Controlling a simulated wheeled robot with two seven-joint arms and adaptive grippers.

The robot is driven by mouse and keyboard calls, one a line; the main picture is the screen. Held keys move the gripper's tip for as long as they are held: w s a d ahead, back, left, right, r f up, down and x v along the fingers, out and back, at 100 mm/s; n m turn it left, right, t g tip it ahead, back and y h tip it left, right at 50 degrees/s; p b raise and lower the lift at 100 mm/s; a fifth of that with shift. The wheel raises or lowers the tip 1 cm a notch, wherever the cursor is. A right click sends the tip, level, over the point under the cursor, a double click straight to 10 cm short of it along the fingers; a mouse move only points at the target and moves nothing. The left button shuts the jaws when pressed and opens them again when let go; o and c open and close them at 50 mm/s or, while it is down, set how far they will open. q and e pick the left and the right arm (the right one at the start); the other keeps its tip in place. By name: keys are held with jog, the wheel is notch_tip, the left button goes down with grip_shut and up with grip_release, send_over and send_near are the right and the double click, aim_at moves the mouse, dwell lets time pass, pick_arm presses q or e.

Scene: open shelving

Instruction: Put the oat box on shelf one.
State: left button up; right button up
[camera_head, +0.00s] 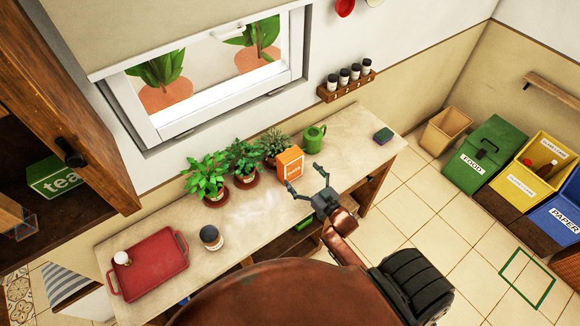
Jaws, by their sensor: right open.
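The oat box (290,163), an orange carton with a white label, stands upright on the wooden table (240,222) near its back edge. My right gripper (303,177) is open, its two fingers pointing toward the front of the box. The fingertips are close to the box; I cannot tell if they touch it. My left gripper is out of view. An open cabinet with dark shelving (18,150) is at the left, holding a green tea box (52,177). I see no label marking shelf one.
Potted plants (205,177) stand left of the oat box, and a green watering can (314,138) stands right of it. A red tray (150,262) and a dark-lidded jar (211,237) are at the table's left. A spice rack (347,84) hangs above. The middle front of the tabletop is clear.

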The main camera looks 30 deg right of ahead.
aim_at(294, 165)
jog(key=w, duration=0.2)
jog(key=w+p, duration=0.1)
jog(key=w, duration=0.1)
jog(key=w+r, duration=0.1)
jog(key=w, duration=0.2)
jog(key=shift+a+p, duration=0.25)
jog(key=shift+p, duration=0.05)
jog(key=shift+w+f, duration=0.15)
jog(key=shift+w, duration=0.25)
jog(key=c, duration=1.6)
jog(key=shift+c, duration=0.4)
jog(key=shift+r, duration=0.2)
